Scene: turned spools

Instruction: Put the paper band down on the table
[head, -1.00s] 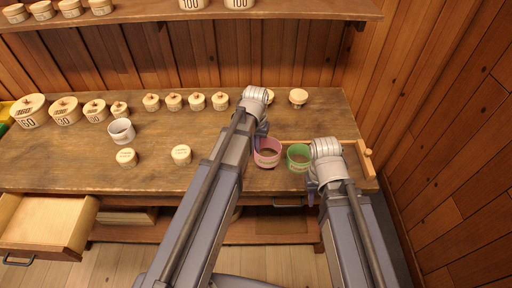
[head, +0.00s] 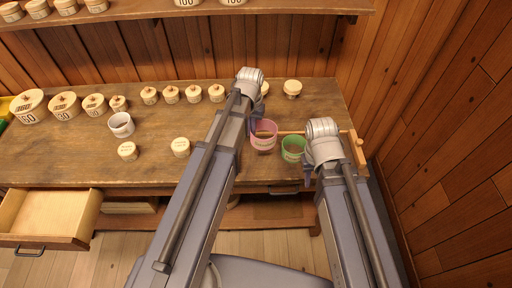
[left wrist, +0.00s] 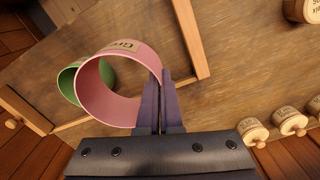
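A pink paper band (head: 263,136) with a small label is in my left gripper (head: 257,120), near the back rail of a wooden frame. In the left wrist view the left gripper (left wrist: 160,118) is shut on the wall of the pink band (left wrist: 92,68). A green band (head: 293,149) is just to the right and nearer; in the left wrist view the green band (left wrist: 69,82) is partly hidden behind the pink one. A white band (head: 121,125) stands at left on the table (head: 75,150).
A wooden frame with a right side piece (head: 358,152) and a knob surrounds the table's right part. Several lidded spools, such as one (head: 181,147) in front, stand left and behind. An open drawer (head: 50,215) is at the lower left.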

